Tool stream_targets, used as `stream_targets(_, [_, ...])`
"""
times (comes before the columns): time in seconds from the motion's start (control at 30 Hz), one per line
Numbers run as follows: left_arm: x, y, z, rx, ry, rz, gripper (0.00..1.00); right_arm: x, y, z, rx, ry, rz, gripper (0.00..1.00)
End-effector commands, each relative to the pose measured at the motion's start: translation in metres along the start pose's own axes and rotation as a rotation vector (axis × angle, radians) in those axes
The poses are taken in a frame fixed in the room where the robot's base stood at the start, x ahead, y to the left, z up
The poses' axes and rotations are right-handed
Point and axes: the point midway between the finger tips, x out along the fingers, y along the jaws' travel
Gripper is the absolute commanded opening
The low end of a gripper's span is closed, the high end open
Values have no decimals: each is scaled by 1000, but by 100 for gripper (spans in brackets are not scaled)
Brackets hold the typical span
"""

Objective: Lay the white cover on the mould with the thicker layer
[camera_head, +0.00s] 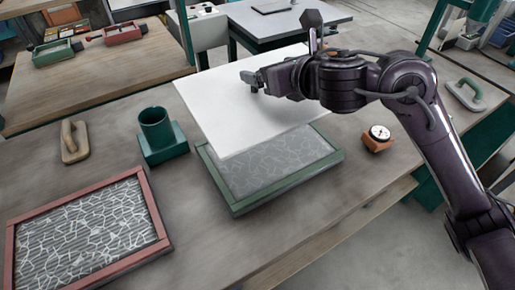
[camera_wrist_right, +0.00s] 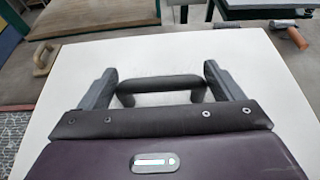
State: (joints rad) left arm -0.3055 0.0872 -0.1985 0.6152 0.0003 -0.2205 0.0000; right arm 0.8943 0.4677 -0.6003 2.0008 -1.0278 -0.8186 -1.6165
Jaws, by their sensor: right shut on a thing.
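The white cover (camera_head: 235,115) is a flat sheet with a dark bar handle (camera_wrist_right: 160,84) on top. My right gripper (camera_head: 256,82) is shut on this handle, its fingers at the two ends of the bar in the wrist view. The cover seems to hang above the green-framed mould (camera_head: 236,209), hiding its back part. The visible front of that mould holds a fairly even grey layer with faint pale strands. The red-framed mould (camera_head: 156,215) at lower left holds a sparse white web with dark ribs showing through. My left gripper is not in view.
A green cup on a block (camera_head: 163,150) stands between the moulds, left of the cover. A dial gauge (camera_head: 377,140) sits right of the green mould. The front table edge is near.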

Motion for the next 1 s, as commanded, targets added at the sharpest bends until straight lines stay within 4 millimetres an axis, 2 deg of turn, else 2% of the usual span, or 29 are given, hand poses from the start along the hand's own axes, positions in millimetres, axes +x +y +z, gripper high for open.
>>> stream_targets(0.03, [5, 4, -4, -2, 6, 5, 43, 6, 0, -16, 4, 7, 0, 53])
stream_targets(0.1, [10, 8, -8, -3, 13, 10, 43, 13, 0, -35, 5, 8, 1, 53])
stream_targets(0.23, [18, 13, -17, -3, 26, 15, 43, 26, 0, -67, 5, 8, 0, 53])
stream_targets(0.4, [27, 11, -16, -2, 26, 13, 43, 42, 0, -106, 5, 5, 1, 53])
stream_targets(0.5, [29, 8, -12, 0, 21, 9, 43, 49, 0, -121, 2, 4, 0, 53])
stream_targets(0.7, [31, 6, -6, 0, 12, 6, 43, 55, 0, -135, 1, 0, 0, 53])
stream_targets(1.0, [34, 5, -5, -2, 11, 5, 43, 70, 1, -171, 1, 1, 1, 53])
